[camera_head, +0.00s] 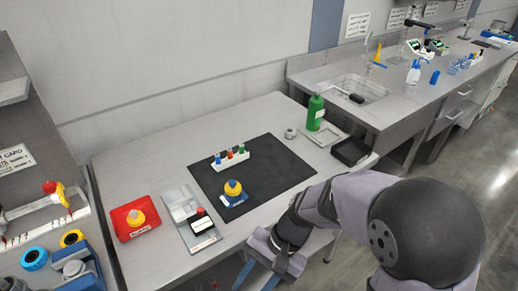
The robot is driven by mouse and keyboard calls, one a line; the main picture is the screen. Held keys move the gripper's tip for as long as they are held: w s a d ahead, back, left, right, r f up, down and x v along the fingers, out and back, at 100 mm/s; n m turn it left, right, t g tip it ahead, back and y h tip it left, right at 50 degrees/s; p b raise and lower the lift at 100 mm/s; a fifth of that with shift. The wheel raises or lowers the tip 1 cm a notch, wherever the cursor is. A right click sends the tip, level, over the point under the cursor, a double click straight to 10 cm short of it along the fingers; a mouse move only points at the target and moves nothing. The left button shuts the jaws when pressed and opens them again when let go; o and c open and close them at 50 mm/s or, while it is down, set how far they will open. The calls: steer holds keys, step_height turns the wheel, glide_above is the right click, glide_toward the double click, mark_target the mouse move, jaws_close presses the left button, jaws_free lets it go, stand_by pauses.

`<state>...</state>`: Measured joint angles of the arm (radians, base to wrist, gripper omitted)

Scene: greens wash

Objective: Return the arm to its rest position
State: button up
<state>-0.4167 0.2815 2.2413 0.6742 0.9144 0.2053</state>
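My arm reaches in from the lower right, in front of the bench. My gripper (256,279) hangs at the near edge of the grey bench (130,180), at the bottom of the view. Its two fingers look spread apart, with nothing seen between them. The fingertips are close to the picture's lower edge. The gripper is apart from the items on the bench.
A black mat (275,172) holds a white rack (234,161) of coloured tubes and a yellow-and-blue item (233,190). A red tray (130,228) and grey tray (190,220) stand left. A green bottle (315,113) and black tray (350,152) are at right.

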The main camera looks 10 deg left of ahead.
steer(key=w+d+r+n+t+h, duration=0.1)
steer(key=d+n+t+h, duration=0.2)
steer(key=d, duration=2)
steer(key=shift+t+h, duration=0.5)
steer(key=shift+h, duration=0.3)
